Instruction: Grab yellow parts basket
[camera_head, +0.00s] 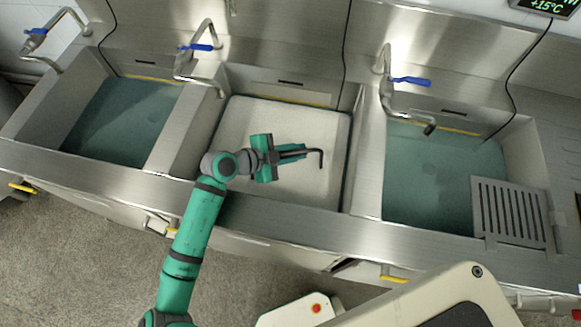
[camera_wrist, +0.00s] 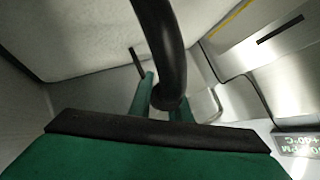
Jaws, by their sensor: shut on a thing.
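My gripper (camera_head: 292,152) is over the middle sink (camera_head: 355,150), which holds a whitish, foam-like surface. It is shut on a thin black bent rod (camera_head: 320,158), whose end hooks toward the front of the sink. In the wrist view the black rod (camera_wrist: 160,40) curves down between the two green fingers (camera_wrist: 165,106). I see no yellow basket in either view. Whether the rod is a basket handle, and what lies under the whitish surface, I cannot tell.
The left sink (camera_head: 110,125) and right sink (camera_head: 440,170) hold blue-green water. A slotted metal plate (camera_head: 510,212) lies over the right sink's front right corner. Taps with blue levers, such as the middle one (camera_head: 200,47), stand behind the sinks. Black cables hang at the back.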

